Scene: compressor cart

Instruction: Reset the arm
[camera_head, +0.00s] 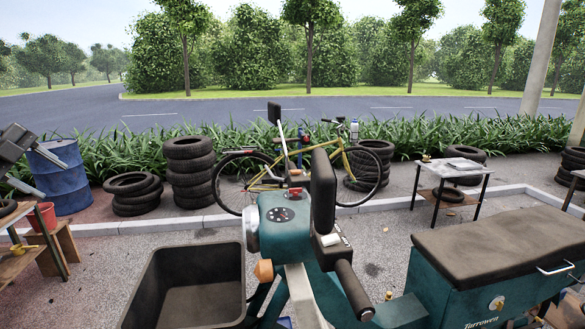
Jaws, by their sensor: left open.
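My left gripper (50,180) shows at the far left edge, dark grey, with its fingers pointing right and slightly down. Its jaws are apart and nothing shows between them. It appears in front of the blue barrel (65,188) and above the red bucket (42,217) in the picture; I see no contact with either. Most of my left arm is outside the frame. My right gripper and right arm are not in view.
A teal scooter (285,235) with a dark open bin (194,262) and a brown-lidded teal box (500,245) fills the near foreground. A wooden stand (58,245) is at left. Stacked tyres (190,170), a yellow bicycle (300,168) and a small table (455,168) stand behind. Gravel between is mostly clear.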

